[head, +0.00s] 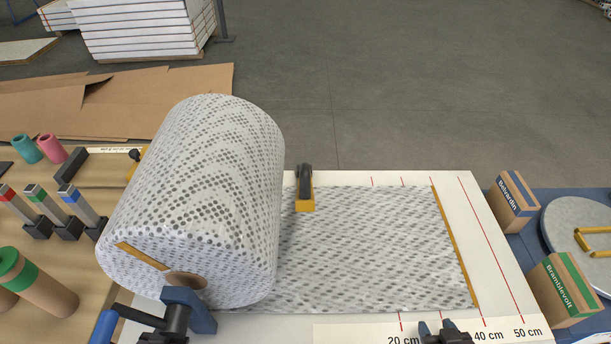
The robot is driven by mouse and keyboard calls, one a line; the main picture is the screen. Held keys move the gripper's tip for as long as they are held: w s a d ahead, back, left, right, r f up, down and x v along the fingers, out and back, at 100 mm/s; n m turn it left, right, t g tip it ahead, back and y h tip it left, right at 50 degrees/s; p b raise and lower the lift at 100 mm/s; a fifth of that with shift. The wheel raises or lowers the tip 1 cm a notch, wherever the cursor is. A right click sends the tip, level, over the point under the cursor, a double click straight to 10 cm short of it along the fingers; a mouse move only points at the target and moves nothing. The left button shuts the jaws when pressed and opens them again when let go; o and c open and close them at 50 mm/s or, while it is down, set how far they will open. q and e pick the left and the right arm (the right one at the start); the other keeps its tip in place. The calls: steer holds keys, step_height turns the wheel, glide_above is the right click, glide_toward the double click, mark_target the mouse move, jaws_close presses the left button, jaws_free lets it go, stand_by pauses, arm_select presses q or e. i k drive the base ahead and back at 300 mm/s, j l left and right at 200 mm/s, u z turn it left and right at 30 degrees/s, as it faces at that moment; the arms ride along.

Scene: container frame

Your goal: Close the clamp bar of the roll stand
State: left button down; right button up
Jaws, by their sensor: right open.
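The roll stand shows as a blue bracket (188,308) with dark parts at the near end of a large dotted roll (200,190). A flat dotted sheet (365,245) runs from the roll to the right across the white table. A yellow block with a raised black handle (305,185) stands at the sheet's far edge. I cannot tell whether it belongs to the clamp bar, and no bar lies across the sheet. My right gripper (438,328) is open and empty at the bottom edge, near the ruler and apart from the handle. I make out no left gripper.
A ruler strip (345,333) and red lines mark the white table. Two small boxes, Belverdin (514,200) and Bramblevolt (568,290), stand right of it. Tools and a green-ended tube (35,280) lie left. Brown sheets (180,95) lie behind. Space above the flat sheet is clear.

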mark_target(304, 201)
steer(key=k, duration=0.35)
steer(key=k+z, duration=0.35)
steer(key=k+l+z, duration=0.15)
steer(key=z, duration=0.2)
steer(key=k+l+z, duration=0.2)
steer(key=z, duration=0.15)
steer(key=k, duration=0.1)
